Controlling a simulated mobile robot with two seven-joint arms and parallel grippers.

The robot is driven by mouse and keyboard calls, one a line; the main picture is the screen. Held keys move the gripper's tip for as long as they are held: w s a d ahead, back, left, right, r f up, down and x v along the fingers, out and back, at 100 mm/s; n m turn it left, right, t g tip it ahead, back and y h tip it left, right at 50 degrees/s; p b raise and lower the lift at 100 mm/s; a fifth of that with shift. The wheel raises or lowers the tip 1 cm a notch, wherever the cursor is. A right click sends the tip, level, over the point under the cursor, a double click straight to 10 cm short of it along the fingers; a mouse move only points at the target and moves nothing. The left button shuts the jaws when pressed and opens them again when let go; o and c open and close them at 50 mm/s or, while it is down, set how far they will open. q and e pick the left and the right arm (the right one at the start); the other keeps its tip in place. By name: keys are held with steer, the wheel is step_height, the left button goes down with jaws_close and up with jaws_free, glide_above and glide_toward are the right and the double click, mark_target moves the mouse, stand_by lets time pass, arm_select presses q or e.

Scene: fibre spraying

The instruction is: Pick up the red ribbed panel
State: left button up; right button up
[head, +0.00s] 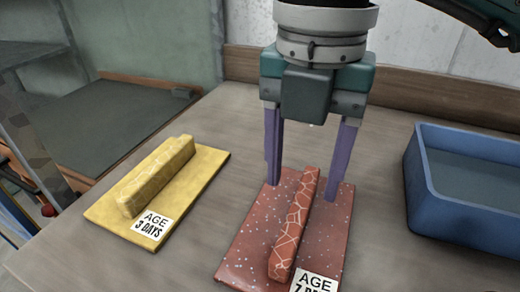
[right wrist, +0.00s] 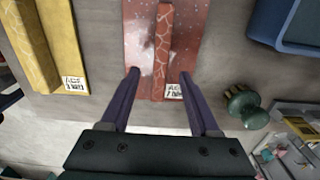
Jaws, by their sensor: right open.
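The red ribbed panel (head: 245,248) lies flat on the table, a speckled red slab with a raised, pale-veined rib (head: 292,230) along it and an age label (head: 313,283) at its near end. It also shows in the right wrist view (right wrist: 188,40). My right gripper (head: 303,190) points down over the panel's far half, open, with one purple finger on each side of the rib, both apart from it. I cannot tell whether the fingertips touch the slab. A purple piece at the left edge of the right wrist view looks like part of my left gripper (right wrist: 9,98); its jaws are hidden.
A yellow ribbed panel (head: 198,183) labelled "AGE 3 DAYS" lies to the left on the table. A blue bin (head: 460,210) stands at the right. A wooden ledge (head: 430,97) and wall close off the back. Bare table (head: 380,180) separates panel and bin.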

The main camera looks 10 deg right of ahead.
mark_target(299, 206)
step_height(299, 206, down, 6)
steer(key=shift+w+d+r, duration=0.1)
steer(key=shift+d+r, duration=0.05)
jaws_close()
stand_by(0.6)
steer(key=shift+r, duration=0.1)
stand_by(0.8)
